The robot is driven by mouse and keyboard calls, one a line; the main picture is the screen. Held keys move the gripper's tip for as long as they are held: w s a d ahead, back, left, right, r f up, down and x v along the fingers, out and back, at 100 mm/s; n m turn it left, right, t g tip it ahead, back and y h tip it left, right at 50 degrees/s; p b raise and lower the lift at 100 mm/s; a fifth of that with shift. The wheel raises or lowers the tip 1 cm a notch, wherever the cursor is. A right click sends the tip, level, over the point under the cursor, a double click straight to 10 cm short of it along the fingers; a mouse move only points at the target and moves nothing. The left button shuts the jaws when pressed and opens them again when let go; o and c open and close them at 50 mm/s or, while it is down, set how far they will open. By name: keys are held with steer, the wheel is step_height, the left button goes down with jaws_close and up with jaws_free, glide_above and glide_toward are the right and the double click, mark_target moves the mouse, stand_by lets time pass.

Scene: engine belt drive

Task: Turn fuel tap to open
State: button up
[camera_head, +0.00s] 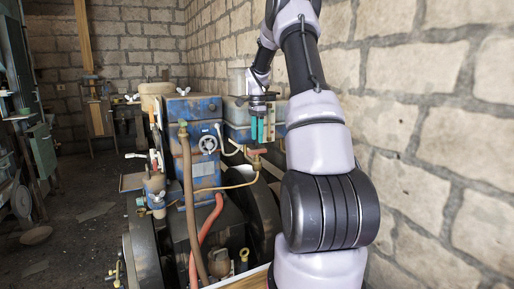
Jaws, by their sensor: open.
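My gripper (257,138) points down, with its two teal fingers slightly apart and nothing seen between them. Just below the fingertips is a small brass tap with a reddish handle (258,152), which looks like the fuel tap. A yellowish pipe (230,187) runs from below it to the left. The fingertips are close above the handle; I cannot tell whether they touch it. The tap is too small to read which way its handle is set.
A brown hose (190,205) and a red hose (206,232) hang in front. A stone wall (430,130) closes off the right. Open floor (75,240) lies left.

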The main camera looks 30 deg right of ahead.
mark_target(257, 150)
step_height(257, 150, down, 5)
stand_by(0.3)
jaws_close()
